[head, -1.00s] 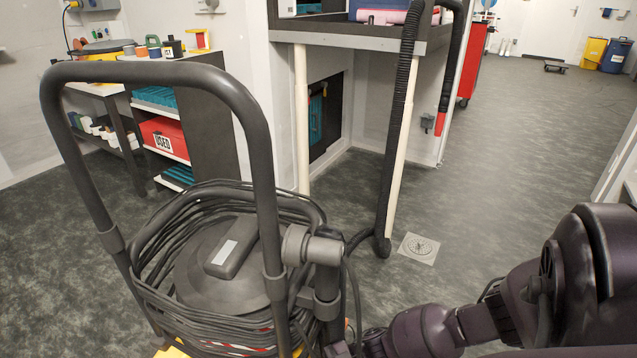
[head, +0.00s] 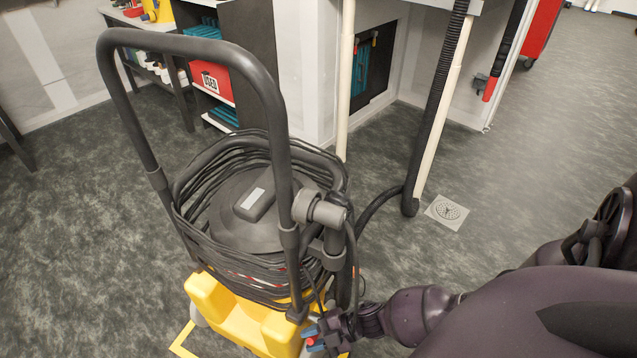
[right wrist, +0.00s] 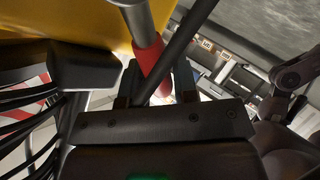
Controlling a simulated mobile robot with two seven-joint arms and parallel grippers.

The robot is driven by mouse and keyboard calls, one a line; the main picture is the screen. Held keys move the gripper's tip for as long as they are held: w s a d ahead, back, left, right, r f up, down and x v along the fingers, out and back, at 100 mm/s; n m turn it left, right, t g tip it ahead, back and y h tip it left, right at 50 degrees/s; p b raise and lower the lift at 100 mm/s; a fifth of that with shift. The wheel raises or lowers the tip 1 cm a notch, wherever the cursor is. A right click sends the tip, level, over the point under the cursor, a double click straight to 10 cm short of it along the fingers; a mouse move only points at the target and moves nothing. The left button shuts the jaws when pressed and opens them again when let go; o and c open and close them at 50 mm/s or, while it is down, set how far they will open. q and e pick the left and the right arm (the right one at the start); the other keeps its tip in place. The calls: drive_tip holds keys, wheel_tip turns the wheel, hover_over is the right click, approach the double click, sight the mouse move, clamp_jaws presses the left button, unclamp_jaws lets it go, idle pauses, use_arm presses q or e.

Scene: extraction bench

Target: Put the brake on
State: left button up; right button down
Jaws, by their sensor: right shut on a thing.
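A wheeled unit with a dark tubular handle (head: 190,40), a coil of black cable (head: 225,265) and a yellow base (head: 255,330) stands in the middle of the head view. My right gripper (head: 322,332) is low at the right side of the base. In the right wrist view, a grey bar with a red sleeve (right wrist: 150,58) passes between the fingers of my right gripper (right wrist: 156,85), which is shut on it. A thin dark rod (right wrist: 178,48) crosses in front of the bar. My left gripper is not in view.
A black hose (head: 435,110) runs down beside the bench leg (head: 442,120). A floor drain (head: 447,211) lies to the right. A shelf with a red box (head: 212,80) stands behind. The floor left of the unit is clear.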

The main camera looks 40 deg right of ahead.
drive_tip(key=shift+s+a+f+n+h, duration=0.15)
drive_tip(key=shift+a+f+n+h, duration=0.2)
drive_tip(key=shift+f+n+h, duration=0.35)
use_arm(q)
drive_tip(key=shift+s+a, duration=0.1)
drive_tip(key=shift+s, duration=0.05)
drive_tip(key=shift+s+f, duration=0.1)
use_arm(e)
drive_tip(key=shift+s, duration=0.1)
drive_tip(key=c, duration=0.9)
unclamp_jaws()
use_arm(q)
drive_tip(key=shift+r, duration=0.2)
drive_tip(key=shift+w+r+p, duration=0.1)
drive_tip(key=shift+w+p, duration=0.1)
drive_tip(key=shift+p, duration=0.1)
use_arm(e)
drive_tip(key=shift+r, duration=0.1)
